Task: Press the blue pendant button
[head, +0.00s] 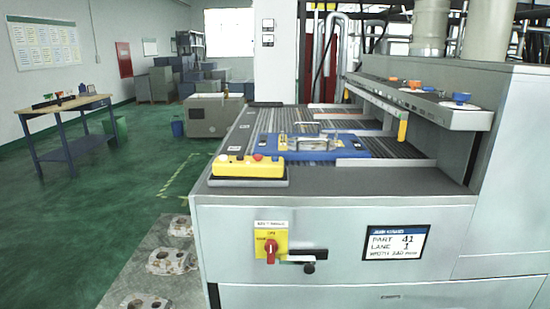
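A yellow pendant box (245,169) lies on a grey pad at the near left corner of the machine top. A red button (257,157) stands on its upper face, with a pale button (222,158) to the left. At its right end, a small dark or blue spot may be a button, but it blends with the blue plate behind, so I cannot tell. Neither of my grippers is in view.
A blue fixture plate (345,155) with a metal handle sits on the slatted bed behind the pendant. A red rotary switch (270,250) is on the front panel. Blue and orange knobs (461,98) line the right ledge. Castings (168,261) lie on the floor left.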

